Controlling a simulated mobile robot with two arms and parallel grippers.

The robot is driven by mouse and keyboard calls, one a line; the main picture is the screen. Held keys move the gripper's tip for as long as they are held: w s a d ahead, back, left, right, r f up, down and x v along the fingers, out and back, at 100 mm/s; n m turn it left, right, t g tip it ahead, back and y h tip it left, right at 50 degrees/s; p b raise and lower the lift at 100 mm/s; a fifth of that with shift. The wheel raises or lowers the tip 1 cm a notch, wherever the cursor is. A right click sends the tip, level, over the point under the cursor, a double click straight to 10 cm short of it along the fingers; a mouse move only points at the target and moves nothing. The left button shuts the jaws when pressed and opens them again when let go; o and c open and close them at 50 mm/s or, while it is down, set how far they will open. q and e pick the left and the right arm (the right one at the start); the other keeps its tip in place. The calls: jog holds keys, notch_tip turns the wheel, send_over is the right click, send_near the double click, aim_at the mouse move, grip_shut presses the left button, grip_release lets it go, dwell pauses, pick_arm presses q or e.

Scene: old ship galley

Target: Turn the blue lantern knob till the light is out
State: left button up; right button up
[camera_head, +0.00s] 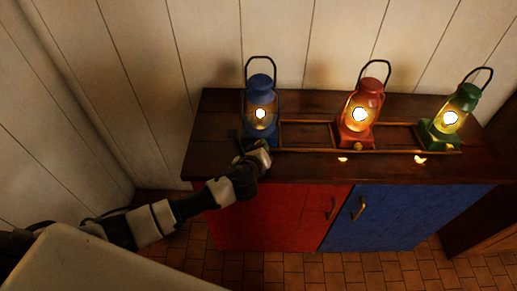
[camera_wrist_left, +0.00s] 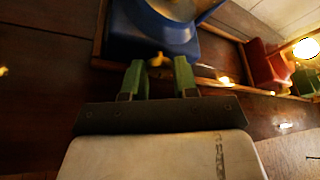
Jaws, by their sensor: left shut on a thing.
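The blue lantern (camera_head: 260,88) stands upright at the left end of the wooden sideboard, and its flame glows bright yellow. Its blue base shows at the top of the left wrist view (camera_wrist_left: 125,42). The small brass knob (camera_wrist_left: 157,61) sticks out from the front of that base. My left gripper (camera_head: 253,147) is at the lantern's front. In the head view the gripper hides the knob. My right gripper is not in view.
A lit red lantern (camera_head: 367,99) and a lit green lantern (camera_head: 464,99) stand further right along the wooden sideboard (camera_head: 300,168). A low wooden rail (camera_head: 305,150) runs along its top. Below are a red door (camera_head: 280,215) and a blue door (camera_head: 400,217). A plank wall stands behind.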

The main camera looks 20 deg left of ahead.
pick_arm(q)
jog(key=o, duration=0.9)
jog(key=shift+o, duration=0.2)
jog(key=v, duration=1)
jog(key=shift+s, duration=0.4)
jog(key=shift+r, duration=0.2)
